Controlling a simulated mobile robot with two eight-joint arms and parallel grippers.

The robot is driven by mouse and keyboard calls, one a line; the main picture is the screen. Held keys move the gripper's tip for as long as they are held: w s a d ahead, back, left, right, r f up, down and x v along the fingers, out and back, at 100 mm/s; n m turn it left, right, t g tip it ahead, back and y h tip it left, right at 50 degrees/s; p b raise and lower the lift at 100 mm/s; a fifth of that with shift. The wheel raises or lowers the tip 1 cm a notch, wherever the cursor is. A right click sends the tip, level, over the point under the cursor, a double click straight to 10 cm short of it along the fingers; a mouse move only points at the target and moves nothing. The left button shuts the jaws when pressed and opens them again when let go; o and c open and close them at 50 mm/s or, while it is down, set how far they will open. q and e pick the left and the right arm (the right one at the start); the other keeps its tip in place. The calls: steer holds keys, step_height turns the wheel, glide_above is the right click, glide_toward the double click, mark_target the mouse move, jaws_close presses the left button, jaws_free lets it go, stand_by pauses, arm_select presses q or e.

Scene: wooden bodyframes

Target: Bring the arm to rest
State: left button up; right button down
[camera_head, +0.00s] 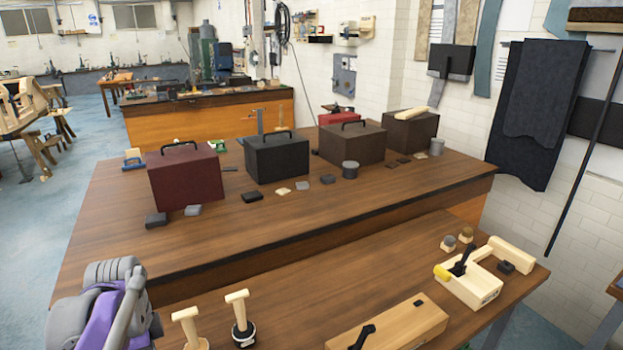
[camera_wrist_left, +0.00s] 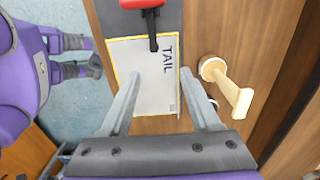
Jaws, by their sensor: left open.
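My left arm (camera_head: 105,305), grey and purple, comes in at the lower left of the head view, by the front edge of the near bench. Its gripper does not show there. In the left wrist view my left gripper (camera_wrist_left: 161,76) is open, its two grey fingers apart with nothing visibly held between them. Beyond the fingers lies a pale card (camera_wrist_left: 150,85) with a yellow border and the word TAIL. I cannot tell how far the fingers are above it. My right gripper is in neither view.
A red-handled tool (camera_wrist_left: 145,4) overlaps the card's top edge. A pale wooden tool (camera_wrist_left: 228,85) stands right of the fingers. The near bench (camera_head: 290,285) holds wooden tools (camera_head: 240,320) and a wooden block (camera_head: 388,325). The bench behind carries several dark boxes (camera_head: 277,160).

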arm_select(q)
steer(key=s+d+f+n+t, duration=0.5)
steer(key=s+d+f+n, duration=0.4)
steer(key=s+d+n, duration=0.2)
steer(key=shift+s+d+n, duration=0.3)
steer(key=shift+s+d, duration=0.15)
steer(key=shift+d, duration=0.5)
